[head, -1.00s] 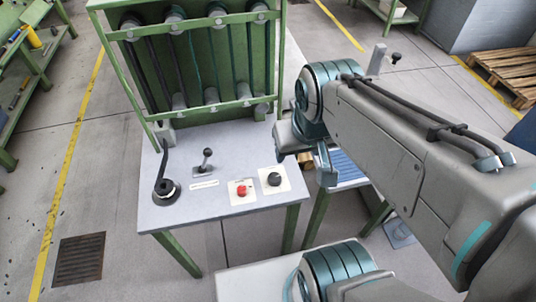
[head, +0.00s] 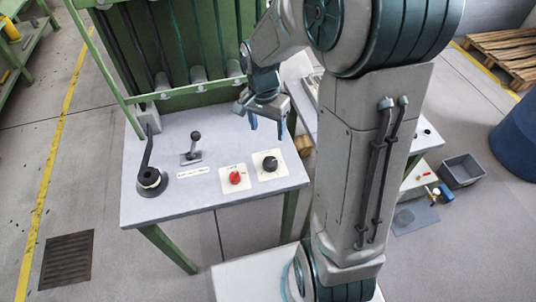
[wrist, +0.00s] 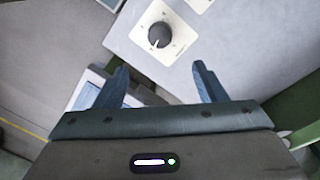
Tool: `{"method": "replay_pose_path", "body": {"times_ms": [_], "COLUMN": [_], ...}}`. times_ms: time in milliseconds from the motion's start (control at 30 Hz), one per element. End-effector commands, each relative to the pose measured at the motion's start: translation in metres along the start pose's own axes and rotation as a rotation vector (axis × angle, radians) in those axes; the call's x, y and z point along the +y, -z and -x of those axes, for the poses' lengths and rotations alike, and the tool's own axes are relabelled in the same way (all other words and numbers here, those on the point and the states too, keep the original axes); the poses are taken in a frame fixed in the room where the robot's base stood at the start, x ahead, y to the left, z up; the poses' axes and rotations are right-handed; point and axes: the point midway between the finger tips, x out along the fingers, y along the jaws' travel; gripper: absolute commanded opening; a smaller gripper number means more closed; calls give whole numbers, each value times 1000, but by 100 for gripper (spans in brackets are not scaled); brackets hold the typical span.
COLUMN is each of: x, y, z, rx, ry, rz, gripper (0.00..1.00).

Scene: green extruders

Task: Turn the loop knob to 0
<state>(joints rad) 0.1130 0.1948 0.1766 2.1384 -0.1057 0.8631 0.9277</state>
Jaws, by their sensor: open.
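A black round knob (head: 270,163) sits on a white square plate at the right part of the grey console top (head: 215,200). It also shows in the wrist view (wrist: 158,36), with a white pointer mark toward its lower side; the plate's markings are too small to read. A red knob (head: 235,178) on a similar plate is just left of it. I cannot read which one is labelled loop. My gripper (head: 268,125) is open and empty, above the console's right side and behind the black knob. In the wrist view the knob lies beyond the fingertips, apart from them.
A small lever (head: 194,146) and a long black crank handle (head: 149,175) stand on the console's left. A green frame (head: 180,90) with vertical rods rises behind. A grey bin (head: 462,170) and a blue barrel (head: 515,135) stand on the floor at right.

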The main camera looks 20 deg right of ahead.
Motion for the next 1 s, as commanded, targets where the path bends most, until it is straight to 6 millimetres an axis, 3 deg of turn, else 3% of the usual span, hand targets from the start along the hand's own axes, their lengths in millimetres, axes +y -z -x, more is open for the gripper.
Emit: {"method": "replay_pose_path", "body": {"times_ms": [233, 700, 1000], "x": [-1, -1, -1], "y": [0, 0, 0], "z": [-26, -117, -140], "rx": [-7, -8, -5], "ry": [-7, -5, -3], "rz": [-12, -11, -11], "gripper": [64, 64, 64]}}
